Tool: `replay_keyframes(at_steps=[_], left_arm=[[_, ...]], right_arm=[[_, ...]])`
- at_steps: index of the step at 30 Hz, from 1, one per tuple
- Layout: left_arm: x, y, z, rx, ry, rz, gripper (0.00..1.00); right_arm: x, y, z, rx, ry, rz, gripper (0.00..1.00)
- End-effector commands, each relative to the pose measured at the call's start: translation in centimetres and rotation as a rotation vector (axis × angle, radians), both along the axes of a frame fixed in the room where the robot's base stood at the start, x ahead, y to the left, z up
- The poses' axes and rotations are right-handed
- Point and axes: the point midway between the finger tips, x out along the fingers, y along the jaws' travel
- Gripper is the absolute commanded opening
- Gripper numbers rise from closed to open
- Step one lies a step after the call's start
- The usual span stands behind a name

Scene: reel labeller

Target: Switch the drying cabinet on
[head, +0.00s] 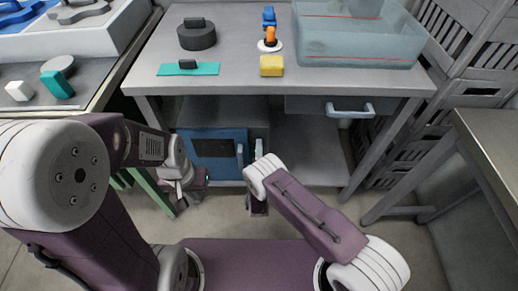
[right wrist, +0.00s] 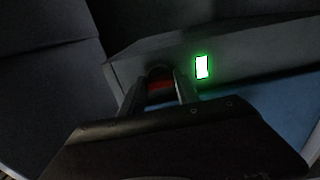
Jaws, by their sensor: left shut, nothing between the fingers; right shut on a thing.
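The drying cabinet, with a blue door (head: 215,146) and a pale upright handle, stands on the lower shelf under the workbench. In the right wrist view its grey front strip carries a rectangular lamp (right wrist: 201,67) glowing green. My right gripper (right wrist: 162,88) is at this strip, left of the lamp, shut on a small dark switch (right wrist: 160,82) with some red on it. My fingers hide most of the switch. In the head view my right gripper (head: 258,207) is low before the cabinet, partly behind its arm. My left gripper (head: 180,192) is shut and empty to the left.
On the workbench are a dark reel (head: 196,37), a teal plate (head: 188,69), a yellow block (head: 271,66), an orange-and-blue tool (head: 270,38) and a clear bin (head: 360,50). A drawer handle (head: 350,110) juts out right of the cabinet. Stacked grey crates (head: 440,95) stand at right.

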Motion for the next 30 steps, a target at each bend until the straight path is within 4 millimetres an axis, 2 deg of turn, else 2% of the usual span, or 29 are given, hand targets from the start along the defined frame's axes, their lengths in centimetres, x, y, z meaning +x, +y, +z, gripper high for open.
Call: replay_keyframes(at_steps=[13, 14, 24, 26, 30], left_arm=[[0.0, 0.0, 0.0, 0.0, 0.0, 0.0, 0.0], [0.0, 0.0, 0.0, 0.0, 0.0, 0.0, 0.0], [0.0, 0.0, 0.2, 0.0, 0.0, 0.0, 0.0], [0.0, 0.0, 0.7, 0.0, 0.0, 0.0, 0.0], [0.0, 0.0, 2.0, 0.0, 0.0, 0.0, 0.0]], right_arm=[[-0.1, 0.0, -0.3, 0.007, 0.006, 0.002, 0.0], [-0.1, 0.0, -0.3, 0.007, 0.006, 0.002, 0.46], [-0.4, 0.1, 0.0, 0.007, 0.004, 0.002, 0.47], [-1.1, 0.1, 0.1, 0.006, 0.005, 0.003, 0.47], [-4.3, 0.2, 0.2, 0.003, 0.008, 0.006, 0.47]])
